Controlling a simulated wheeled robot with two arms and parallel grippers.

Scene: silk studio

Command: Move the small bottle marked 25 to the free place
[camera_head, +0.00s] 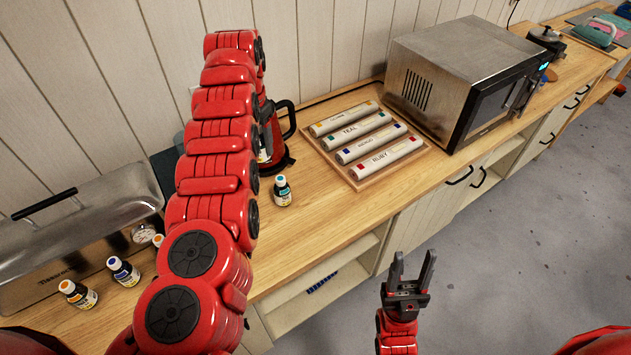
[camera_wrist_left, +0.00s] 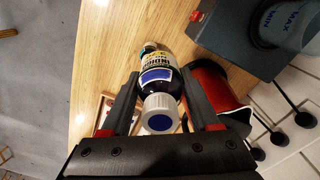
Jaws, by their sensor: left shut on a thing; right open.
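In the left wrist view my left gripper (camera_wrist_left: 160,74) is shut on a small bottle (camera_wrist_left: 158,100) with a white cap with a blue top. Its label seems to read INDIGO; I cannot make out its number. In the head view my red arm hides most of this gripper; a sliver of a bottle (camera_head: 263,154) shows at the arm's right edge. A teal-capped bottle (camera_head: 282,191) stands on the counter. At the left stand an orange-capped bottle (camera_head: 78,293), a blue-capped bottle (camera_head: 123,271) and a partly hidden one (camera_head: 158,240). My right gripper (camera_head: 412,262) is open and empty, beyond the counter front.
A wooden tray (camera_head: 362,186) holds several labelled rolls, including TEAL, INDIGO and RUBY. A microwave (camera_head: 455,70) stands to its right. A red kettle (camera_head: 275,130) stands behind my arm, and a steel box (camera_head: 70,240) at the left. Bare counter lies around the teal-capped bottle.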

